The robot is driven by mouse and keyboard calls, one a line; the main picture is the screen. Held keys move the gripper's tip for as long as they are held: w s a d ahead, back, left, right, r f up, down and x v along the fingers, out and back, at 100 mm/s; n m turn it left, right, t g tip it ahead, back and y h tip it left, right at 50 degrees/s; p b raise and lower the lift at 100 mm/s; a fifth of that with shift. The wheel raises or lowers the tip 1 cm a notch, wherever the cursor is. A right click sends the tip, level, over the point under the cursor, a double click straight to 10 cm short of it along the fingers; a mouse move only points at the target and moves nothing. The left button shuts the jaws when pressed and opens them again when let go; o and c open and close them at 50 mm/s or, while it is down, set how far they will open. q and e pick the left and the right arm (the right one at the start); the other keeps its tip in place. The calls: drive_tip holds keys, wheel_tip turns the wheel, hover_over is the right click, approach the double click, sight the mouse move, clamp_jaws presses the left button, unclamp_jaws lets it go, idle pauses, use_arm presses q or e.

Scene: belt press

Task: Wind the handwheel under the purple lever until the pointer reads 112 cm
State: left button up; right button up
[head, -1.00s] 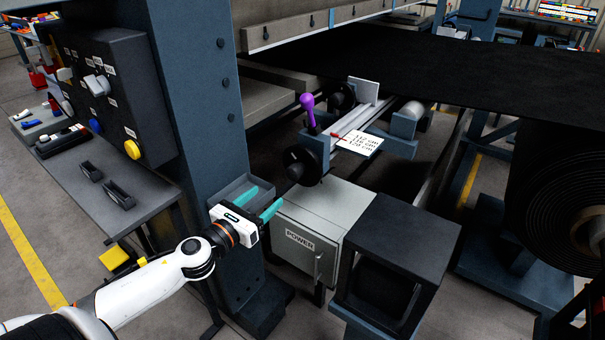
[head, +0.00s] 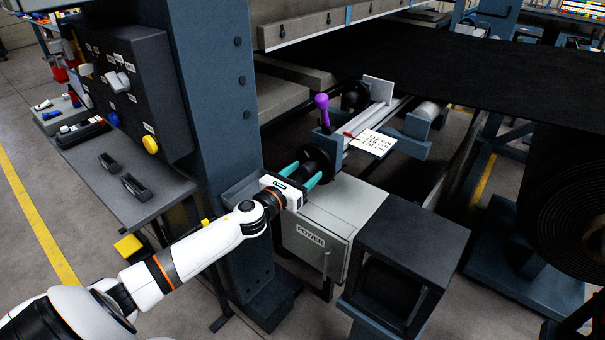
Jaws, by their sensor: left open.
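The black handwheel (head: 318,160) is below the purple lever (head: 322,108), on the near end of the grey rail. My left gripper (head: 302,176) is open at the wheel, its teal fingers pointing at the rim, one to the left and one at the lower right. I cannot tell whether they touch it. The white scale card (head: 374,142) lies to the right of the lever and lists centimetre values, with 112 cm at the top. A small red pointer (head: 350,136) is at the card's left edge, near the top line. The exact reading is too small to tell. My right gripper is not in view.
A grey POWER cabinet (head: 330,225) stands just below the wheel, with a dark box stand (head: 410,240) to its right. A blue column (head: 215,100) and a control panel (head: 130,90) are on the left. The black belt (head: 450,75) spans the upper right.

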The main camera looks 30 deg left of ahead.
use_arm(q)
drive_tip(key=c, duration=1)
